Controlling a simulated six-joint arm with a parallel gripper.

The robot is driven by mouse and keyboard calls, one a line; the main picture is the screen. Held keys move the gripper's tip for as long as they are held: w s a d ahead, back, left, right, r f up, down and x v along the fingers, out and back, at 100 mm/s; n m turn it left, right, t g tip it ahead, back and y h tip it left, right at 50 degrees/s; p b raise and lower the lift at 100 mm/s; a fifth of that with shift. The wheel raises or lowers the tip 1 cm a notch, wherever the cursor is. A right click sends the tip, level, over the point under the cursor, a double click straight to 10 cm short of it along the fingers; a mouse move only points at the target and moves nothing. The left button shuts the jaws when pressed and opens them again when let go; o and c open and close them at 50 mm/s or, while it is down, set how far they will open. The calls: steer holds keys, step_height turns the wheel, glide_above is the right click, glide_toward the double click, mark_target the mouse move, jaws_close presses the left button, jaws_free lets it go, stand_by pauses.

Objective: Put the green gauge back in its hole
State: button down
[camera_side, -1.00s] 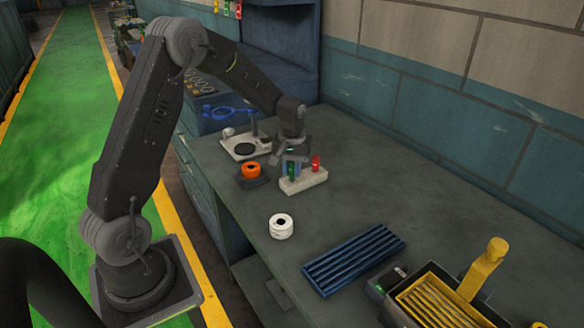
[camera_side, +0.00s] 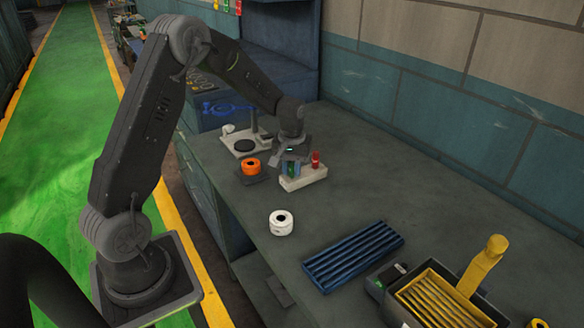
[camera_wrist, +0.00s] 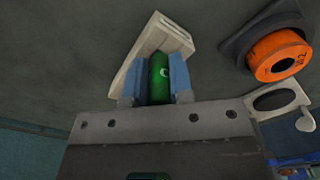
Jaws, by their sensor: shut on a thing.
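The green gauge (camera_side: 292,169) is upright between the blue fingers of my gripper (camera_side: 291,166), at the left end of the white block (camera_side: 305,180). My gripper is shut on it. The wrist view shows the green gauge (camera_wrist: 159,80) between the two blue fingers (camera_wrist: 157,84), with the white block (camera_wrist: 150,45) just beyond. The gauge's lower end and its hole are hidden, so I cannot tell how deep it sits. A red gauge (camera_side: 315,159) stands upright at the block's right end.
An orange ring (camera_side: 250,166) on a dark base sits left of the block. Behind it is a pale plate stand (camera_side: 238,147). A white roll (camera_side: 281,223), a blue ribbed tray (camera_side: 352,256) and a yellow bin (camera_side: 440,300) are nearer. The bench right of the block is clear.

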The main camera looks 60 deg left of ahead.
steer(key=shift+f, duration=0.15)
stand_by(0.5)
steer(key=c, duration=0.9)
jaws_free()
step_height(320, 180, up, 14)
steer(key=shift+f, duration=0.1)
steer(key=s+d+r+m+t, duration=0.2)
steer(key=s+d+r+m, duration=0.1)
steer(key=s+d+r, duration=0.35)
steer(key=s+d+m+t, duration=0.1)
steer(key=s+d+m, duration=0.1)
steer(key=s, duration=0.3)
steer(key=s+d+m+t, duration=0.1)
steer(key=s+d+m, duration=0.1)
steer(key=s+d, duration=0.3)
steer(key=s+d+m+t, duration=0.1)
steer(key=s+d+m, duration=0.1)
steer(key=s+d, duration=0.2)
steer(key=shift+s+d+t, duration=0.15)
steer(key=shift+s+t, duration=0.15)
steer(key=shift+s, duration=0.75)
